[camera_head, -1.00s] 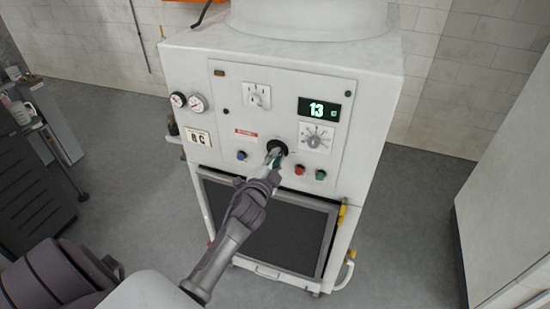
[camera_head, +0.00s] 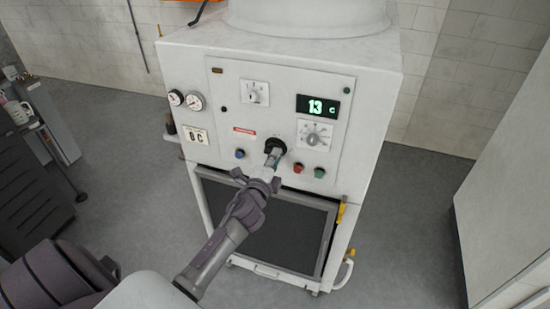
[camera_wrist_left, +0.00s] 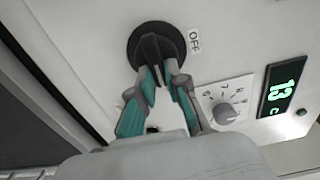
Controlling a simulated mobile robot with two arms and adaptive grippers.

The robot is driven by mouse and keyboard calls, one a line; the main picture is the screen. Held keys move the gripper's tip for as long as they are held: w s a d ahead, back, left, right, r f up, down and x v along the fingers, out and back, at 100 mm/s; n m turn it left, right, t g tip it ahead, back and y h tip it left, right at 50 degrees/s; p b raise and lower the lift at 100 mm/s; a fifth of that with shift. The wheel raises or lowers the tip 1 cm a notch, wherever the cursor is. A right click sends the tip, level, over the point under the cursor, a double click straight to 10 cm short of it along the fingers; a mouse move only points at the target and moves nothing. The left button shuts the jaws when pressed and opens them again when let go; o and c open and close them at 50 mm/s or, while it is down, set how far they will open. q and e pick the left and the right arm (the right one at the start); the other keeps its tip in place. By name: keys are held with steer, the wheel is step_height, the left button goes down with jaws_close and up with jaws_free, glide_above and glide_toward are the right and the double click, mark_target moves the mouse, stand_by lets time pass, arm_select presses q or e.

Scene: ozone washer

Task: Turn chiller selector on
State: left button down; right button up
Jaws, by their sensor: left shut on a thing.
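The chiller selector appears to be the black round knob (camera_head: 276,143) low in the middle of the white machine's control panel. In the left wrist view its raised black grip bar (camera_wrist_left: 152,48) stands on a round black base, with an OFF label (camera_wrist_left: 194,41) beside it. My left gripper (camera_wrist_left: 160,78) is shut on the near end of the grip bar, one finger on each side. In the head view my left gripper (camera_head: 273,158) reaches the knob from below and hides its lower part. My right gripper is not in view.
A numbered white dial (camera_head: 314,135) and a green 13 C display (camera_head: 323,107) sit right of the knob. A blue button (camera_head: 239,154), a red button (camera_head: 299,169) and a green button (camera_head: 319,172) are close by. Floor (camera_head: 410,220) is clear on the right.

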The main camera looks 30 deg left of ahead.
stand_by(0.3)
arm_select(q)
steer(key=c, duration=1.2)
jaws_free()
steer(key=shift+o, duration=0.2)
steer(key=v, duration=1.2)
